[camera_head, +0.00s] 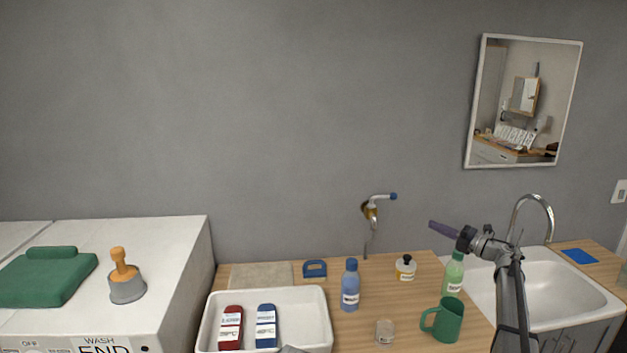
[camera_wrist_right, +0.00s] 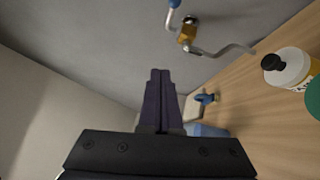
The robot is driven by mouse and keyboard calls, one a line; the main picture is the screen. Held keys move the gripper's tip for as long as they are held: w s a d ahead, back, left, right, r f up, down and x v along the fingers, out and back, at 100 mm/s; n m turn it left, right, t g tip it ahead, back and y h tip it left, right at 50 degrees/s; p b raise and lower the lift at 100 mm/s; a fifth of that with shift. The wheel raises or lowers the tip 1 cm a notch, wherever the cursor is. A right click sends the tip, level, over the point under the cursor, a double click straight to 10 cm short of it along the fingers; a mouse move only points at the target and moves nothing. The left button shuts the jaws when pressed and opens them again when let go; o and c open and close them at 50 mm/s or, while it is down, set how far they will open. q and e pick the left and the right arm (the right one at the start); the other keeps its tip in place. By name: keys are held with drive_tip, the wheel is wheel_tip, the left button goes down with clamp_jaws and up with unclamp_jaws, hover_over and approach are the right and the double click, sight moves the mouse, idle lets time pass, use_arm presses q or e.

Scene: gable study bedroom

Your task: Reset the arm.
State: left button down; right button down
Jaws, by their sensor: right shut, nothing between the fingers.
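My right arm rises from the lower right of the head view, in front of the sink. Its gripper (camera_head: 436,224) points left in the air above the counter, near the wall tap. In the right wrist view the two dark fingers (camera_wrist_right: 159,95) lie together with nothing between them. No object touches the fingers.
Below the right gripper, the wooden counter (camera_head: 390,285) holds a green bottle (camera_head: 453,273), a green mug (camera_head: 448,320), a blue bottle (camera_head: 350,285) and a white tray (camera_head: 327,333). A wall tap (camera_head: 371,210) and sink (camera_head: 560,290) stand nearby.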

drive_tip(key=w+a+r+m+t+h, duration=0.2)
drive_tip(key=a+r+m+t+h, duration=0.1)
drive_tip(key=a+m+t+h, duration=0.6)
drive_tip(key=s+a+f+m+g+h, duration=0.35)
drive_tip(key=m+h, duration=0.25)
drive_tip(key=m, duration=0.4)
drive_tip(key=s+a+f+m+g+h, duration=0.1)
drive_tip(key=s+a+f+m+g, duration=0.2)
drive_tip(key=s+a+f+g, duration=0.45)
drive_tip(key=s+a+f+m+g, duration=0.35)
drive_tip(key=s+f, duration=0.55)
drive_tip(key=s, duration=0.4)
drive_tip(key=s+a+f+g, duration=0.2)
drive_tip(key=s+a, duration=0.1)
drive_tip(key=s, duration=0.5)
drive_tip(key=s+a+f+g+y, duration=0.1)
drive_tip(key=s+a+f+g, duration=0.1)
drive_tip(key=s, duration=0.7)
drive_tip(key=s+a+f+g, duration=0.2)
drive_tip(key=s+a+g, duration=0.2)
drive_tip(key=s, duration=0.5)
drive_tip(key=shift+a+f+y, duration=0.3)
drive_tip(key=shift+a+f, duration=0.05)
drive_tip(key=shift+a, duration=0.3)
